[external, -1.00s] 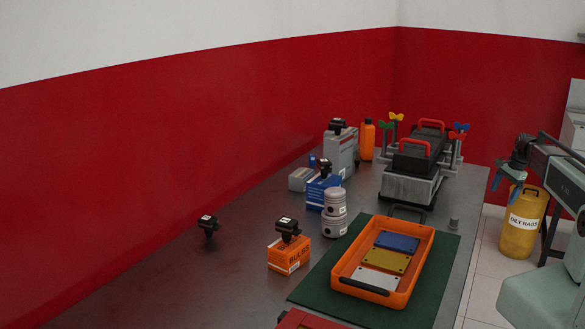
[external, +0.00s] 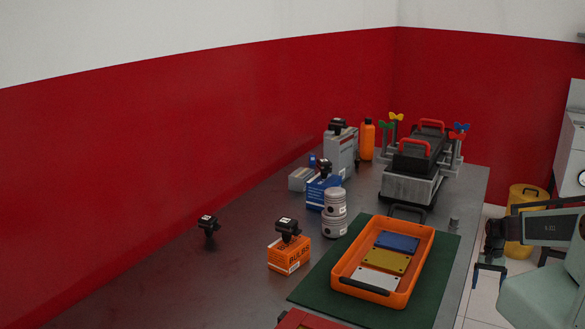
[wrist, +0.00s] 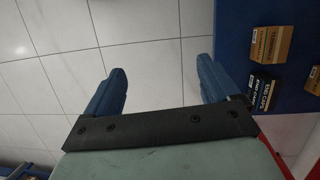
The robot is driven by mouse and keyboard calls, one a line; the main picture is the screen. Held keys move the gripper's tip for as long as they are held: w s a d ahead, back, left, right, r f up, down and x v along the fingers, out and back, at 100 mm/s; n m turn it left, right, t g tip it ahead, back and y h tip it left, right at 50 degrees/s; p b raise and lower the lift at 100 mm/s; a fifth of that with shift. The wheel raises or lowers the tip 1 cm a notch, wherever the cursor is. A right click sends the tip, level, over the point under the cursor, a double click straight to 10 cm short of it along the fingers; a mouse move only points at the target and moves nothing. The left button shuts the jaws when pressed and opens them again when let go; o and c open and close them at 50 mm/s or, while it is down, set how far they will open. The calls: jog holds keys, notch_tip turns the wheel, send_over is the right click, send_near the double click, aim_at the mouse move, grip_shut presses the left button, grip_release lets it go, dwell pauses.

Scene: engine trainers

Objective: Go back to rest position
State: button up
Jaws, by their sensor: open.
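My gripper (external: 489,274) is at the right of the external view, off the right edge of the bench and pointing down. In the wrist view its two blue fingers (wrist: 160,90) are spread wide with only tiled floor between them. It holds nothing. My arm reaches in from the right edge of the external view.
The metal bench (external: 180,270) carries an orange tray (external: 342,285) with blue, yellow and white plates on a green mat (external: 440,270). Behind are an engine block (external: 405,188), pistons (external: 334,226) and boxes. A yellow bin (external: 519,250) stands behind my gripper. A blue surface (wrist: 235,50) holds small boxes.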

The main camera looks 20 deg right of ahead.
jog(key=s+a+f+n+g, duration=0.1)
jog(key=s+a, duration=0.3)
jog(key=s, duration=0.4)
jog(key=s+a+f+n+g+h, duration=0.1)
jog(key=s+a+f+n, duration=0.2)
jog(key=s, duration=0.5)
jog(key=s+a+f+n+g, duration=0.1)
jog(key=s+a+f+n, duration=0.1)
jog(key=s+a, duration=0.4)
jog(key=shift+s+a+f+n+g, duration=0.3)
jog(key=shift+s+a+n+g, duration=0.1)
jog(key=shift+s+n, duration=0.55)
